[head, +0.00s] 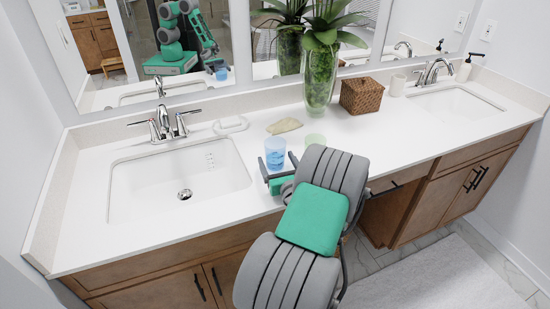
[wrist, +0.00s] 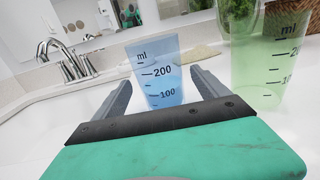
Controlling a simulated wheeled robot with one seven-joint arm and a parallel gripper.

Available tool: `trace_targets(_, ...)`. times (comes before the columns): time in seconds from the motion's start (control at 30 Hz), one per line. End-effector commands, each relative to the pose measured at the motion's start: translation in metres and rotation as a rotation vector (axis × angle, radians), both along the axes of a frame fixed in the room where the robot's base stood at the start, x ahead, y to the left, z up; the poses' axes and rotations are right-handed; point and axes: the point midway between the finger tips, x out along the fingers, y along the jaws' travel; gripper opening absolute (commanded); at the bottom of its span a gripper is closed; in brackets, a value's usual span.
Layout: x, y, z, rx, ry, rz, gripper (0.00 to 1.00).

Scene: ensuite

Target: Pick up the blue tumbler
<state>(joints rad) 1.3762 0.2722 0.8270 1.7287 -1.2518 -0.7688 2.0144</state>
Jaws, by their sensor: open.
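The blue tumbler (head: 275,153) stands upright on the white counter, just right of the left sink. It is clear blue with ml markings. In the wrist view the blue tumbler (wrist: 157,75) shows upright beyond the palm, between the two fingers of my gripper (wrist: 160,85). My gripper (head: 279,164) is open around or just short of the tumbler; I cannot tell how deep the tumbler sits between the fingers. No contact is visible. The palm hides part of the tumbler's base in the wrist view.
A green tumbler (wrist: 268,60) stands close on the right; it also shows in the head view (head: 315,140). Behind are a soap dish (head: 230,125), a yellowish dish (head: 285,126), a glass plant vase (head: 320,80) and a wicker box (head: 360,95). The left sink (head: 150,185) is beside the tumbler.

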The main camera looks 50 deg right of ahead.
Motion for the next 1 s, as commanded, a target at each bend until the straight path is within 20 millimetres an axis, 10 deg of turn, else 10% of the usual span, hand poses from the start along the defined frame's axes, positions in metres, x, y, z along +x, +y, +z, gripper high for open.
trace_targets(0.37, 0.019, -0.016, 0.000, 0.000, 0.000, -0.003, 0.84)
trace_targets(1.0, 0.018, -0.016, 0.000, 0.000, 0.000, -0.003, 0.32)
